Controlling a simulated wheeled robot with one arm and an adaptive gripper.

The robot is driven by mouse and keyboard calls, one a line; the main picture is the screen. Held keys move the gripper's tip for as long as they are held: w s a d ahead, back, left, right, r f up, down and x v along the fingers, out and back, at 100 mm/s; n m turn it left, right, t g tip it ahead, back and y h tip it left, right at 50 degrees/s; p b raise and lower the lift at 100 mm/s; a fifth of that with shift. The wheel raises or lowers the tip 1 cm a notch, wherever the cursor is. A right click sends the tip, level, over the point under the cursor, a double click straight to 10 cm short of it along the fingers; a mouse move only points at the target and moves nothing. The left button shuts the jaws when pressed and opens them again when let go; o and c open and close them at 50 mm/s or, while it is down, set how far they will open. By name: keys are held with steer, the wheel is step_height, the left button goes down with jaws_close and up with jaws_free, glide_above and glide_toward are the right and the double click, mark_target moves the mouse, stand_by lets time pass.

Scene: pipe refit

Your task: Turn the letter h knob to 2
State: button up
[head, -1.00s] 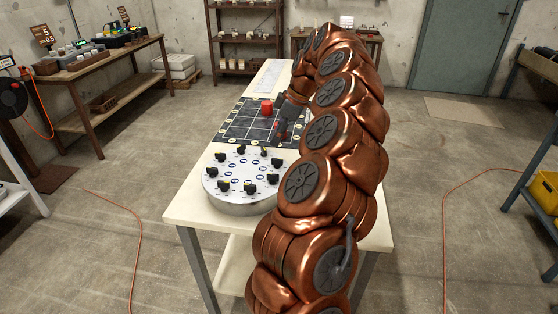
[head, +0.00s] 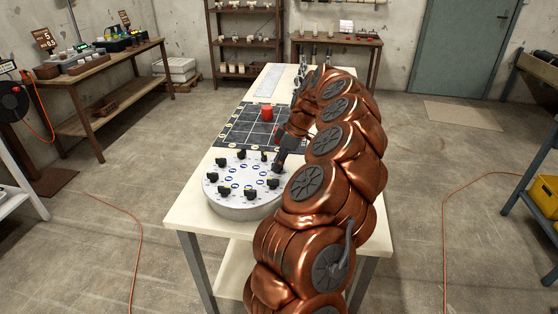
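A round silver and white dial plate (head: 238,203) sits on the near end of the long table. Several black knobs stand in a ring on it, each beside small markings. The letters are too small to read, so I cannot tell which knob is h. My gripper (head: 278,166) points down at the right side of the plate, at or just above a black knob (head: 274,182) there. Whether it touches that knob, and whether its fingers are open or shut, I cannot tell.
A black grid board (head: 237,138) with a red cylinder (head: 267,114) lies behind the dial plate on the pale table (head: 186,213). My arm covers the table's right side. Floor to the left of the table is clear except for an orange cable (head: 139,240).

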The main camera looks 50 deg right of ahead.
steer(key=shift+f, duration=0.15)
jaws_close()
stand_by(0.4)
